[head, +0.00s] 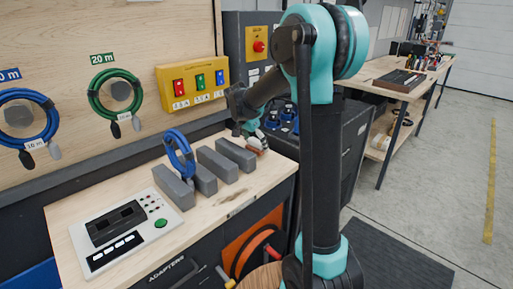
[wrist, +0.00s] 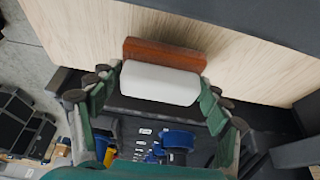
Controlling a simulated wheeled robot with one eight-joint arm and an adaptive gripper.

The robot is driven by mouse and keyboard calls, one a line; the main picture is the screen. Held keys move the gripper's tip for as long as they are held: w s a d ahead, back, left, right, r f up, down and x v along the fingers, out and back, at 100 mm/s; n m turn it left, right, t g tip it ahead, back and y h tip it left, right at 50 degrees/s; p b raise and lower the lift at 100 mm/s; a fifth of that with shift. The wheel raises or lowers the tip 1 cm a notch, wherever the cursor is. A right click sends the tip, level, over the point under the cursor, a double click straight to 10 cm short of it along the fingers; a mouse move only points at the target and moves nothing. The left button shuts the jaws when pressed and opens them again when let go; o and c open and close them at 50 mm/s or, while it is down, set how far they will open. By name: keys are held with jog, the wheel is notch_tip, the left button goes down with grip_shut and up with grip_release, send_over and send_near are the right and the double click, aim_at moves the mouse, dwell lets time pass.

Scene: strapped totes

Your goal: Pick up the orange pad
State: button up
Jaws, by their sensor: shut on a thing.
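The orange pad (wrist: 165,52) shows in the wrist view as a rust-orange slab along the far side of a white block (wrist: 160,82); the two look like one piece. My gripper (wrist: 158,92) has its green fingers at the two ends of the white part and is shut on it. In the head view the pad (head: 257,151) is small at the far right end of the wooden bench, under my gripper (head: 250,135). It is at or just above the bench top; I cannot tell whether it touches.
Grey blocks (head: 217,165) stand in a row on the bench (head: 245,200), left of the pad. A blue cable coil (head: 180,155) is among them. A panel with a green button (head: 125,230) lies at the near left. A dark cabinet (head: 350,145) stands beyond the bench's right end.

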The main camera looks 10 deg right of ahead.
aim_at(257, 140)
notch_tip(257, 140, up, 18)
jog(key=shift+r, duration=0.25)
